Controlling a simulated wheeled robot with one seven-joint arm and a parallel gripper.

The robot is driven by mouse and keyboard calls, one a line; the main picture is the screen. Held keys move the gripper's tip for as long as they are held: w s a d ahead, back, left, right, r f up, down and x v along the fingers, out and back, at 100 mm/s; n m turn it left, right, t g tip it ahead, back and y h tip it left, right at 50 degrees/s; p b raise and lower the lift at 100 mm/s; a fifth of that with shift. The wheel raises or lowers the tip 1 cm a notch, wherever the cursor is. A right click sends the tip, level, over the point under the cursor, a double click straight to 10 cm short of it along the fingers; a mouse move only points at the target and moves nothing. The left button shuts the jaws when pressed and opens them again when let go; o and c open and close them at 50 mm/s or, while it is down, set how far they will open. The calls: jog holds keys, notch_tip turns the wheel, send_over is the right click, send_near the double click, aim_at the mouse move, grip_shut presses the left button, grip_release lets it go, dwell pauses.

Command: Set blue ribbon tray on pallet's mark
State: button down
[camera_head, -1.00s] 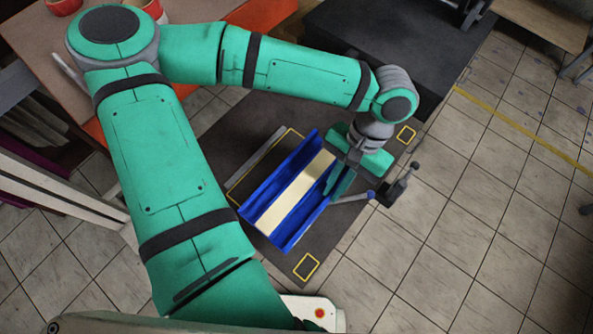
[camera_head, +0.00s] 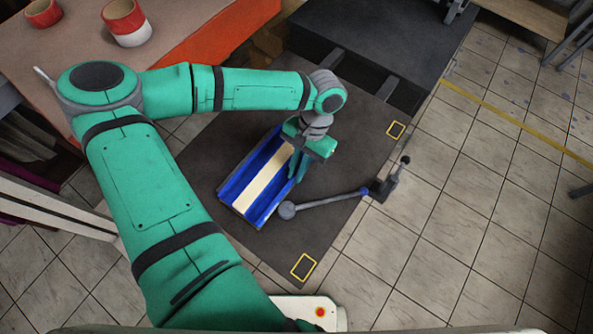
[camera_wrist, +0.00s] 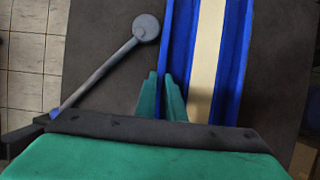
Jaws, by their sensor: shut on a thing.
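The blue ribbon tray (camera_head: 247,195), a long blue trough with a cream strip along its middle, is over the dark pallet (camera_head: 345,125). My gripper (camera_head: 298,172) is shut on the tray's right-hand wall. In the wrist view, the green fingers (camera_wrist: 167,97) pinch the wall of the tray (camera_wrist: 238,50). Two yellow outlined marks show on the pallet, one at the right (camera_head: 396,129) and one at the front (camera_head: 303,267). The larger yellow outline seen earlier is hidden by the tray and arm. I cannot tell whether the tray touches the pallet.
A grey rod with a round end (camera_head: 330,202) and dark bracket stands beside the gripper. A black block (camera_head: 375,40) is behind the pallet. A table with red-and-white cups (camera_head: 125,22) is at the upper left.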

jog(key=shift+f, duration=0.5)
jog(key=c, duration=1.8)
grip_release()
jog(key=shift+a, duration=0.1)
jog(key=shift+c, duration=0.2)
jog(key=v, duration=1.2)
